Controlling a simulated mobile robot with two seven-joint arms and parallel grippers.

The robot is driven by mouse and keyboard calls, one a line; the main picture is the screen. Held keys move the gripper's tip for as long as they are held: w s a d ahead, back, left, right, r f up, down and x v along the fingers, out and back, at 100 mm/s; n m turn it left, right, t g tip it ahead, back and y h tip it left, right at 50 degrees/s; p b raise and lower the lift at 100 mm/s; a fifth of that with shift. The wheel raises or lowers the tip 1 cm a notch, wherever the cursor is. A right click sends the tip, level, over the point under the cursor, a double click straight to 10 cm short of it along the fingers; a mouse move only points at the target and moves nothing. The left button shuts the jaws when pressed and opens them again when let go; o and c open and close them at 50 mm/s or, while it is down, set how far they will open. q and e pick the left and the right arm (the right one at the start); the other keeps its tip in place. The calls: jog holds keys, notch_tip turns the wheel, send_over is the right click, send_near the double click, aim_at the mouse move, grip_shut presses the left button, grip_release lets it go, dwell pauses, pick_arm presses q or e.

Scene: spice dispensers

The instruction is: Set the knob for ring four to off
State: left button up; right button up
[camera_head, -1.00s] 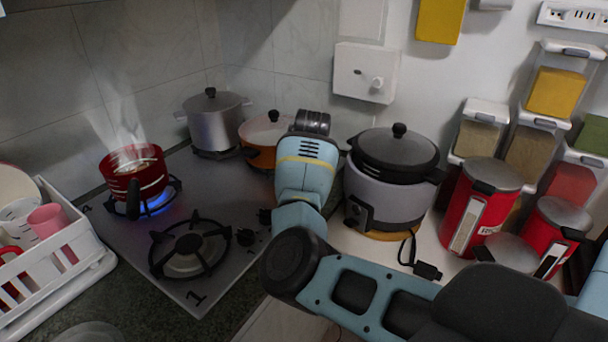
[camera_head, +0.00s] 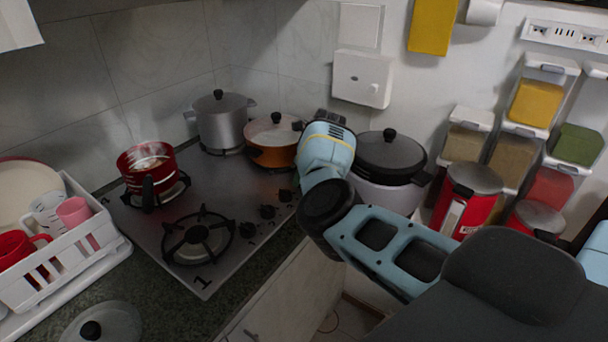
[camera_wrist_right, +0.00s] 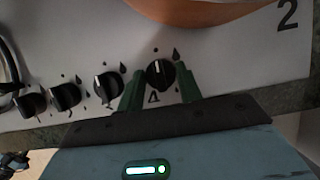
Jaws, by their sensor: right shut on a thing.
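In the right wrist view, the green fingers of my right gripper (camera_wrist_right: 159,86) are shut on the sides of a black stove knob (camera_wrist_right: 160,71). The figure by this knob looks like an upside-down 4. Its pale pointer mark seems to face the small dot above it. The head view shows other knobs (camera_head: 267,212) in a row; my right arm hides the held knob and my fingertips there. A red pot (camera_head: 147,166) stands on a back-left ring of the stove (camera_head: 165,239), with no flame visible under it. My left gripper is not in view.
An orange pan (camera_head: 272,154) and a steel pot (camera_head: 221,122) stand at the stove's back. A rice cooker (camera_head: 386,193) is right of my arm. A white dish rack (camera_head: 84,262) is at the left. The front ring (camera_head: 198,240) is bare.

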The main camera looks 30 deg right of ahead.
dwell(0.6)
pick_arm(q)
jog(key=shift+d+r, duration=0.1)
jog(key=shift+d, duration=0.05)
pick_arm(e)
jog(key=o, duration=1)
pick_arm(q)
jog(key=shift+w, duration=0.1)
pick_arm(e)
jog(key=p+v, duration=0.1)
jog(key=v, duration=0.5)
jog(key=shift+r+p, duration=0.3)
jog(key=shift+r, duration=0.05)
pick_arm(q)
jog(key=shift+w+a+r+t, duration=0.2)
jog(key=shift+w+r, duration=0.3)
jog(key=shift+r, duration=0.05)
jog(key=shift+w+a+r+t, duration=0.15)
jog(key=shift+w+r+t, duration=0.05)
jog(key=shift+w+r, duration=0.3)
pick_arm(e)
jog(key=shift+s+d+r, duration=0.15)
jog(key=shift+s+r, duration=0.2)
jog(key=shift+r, duration=0.2)
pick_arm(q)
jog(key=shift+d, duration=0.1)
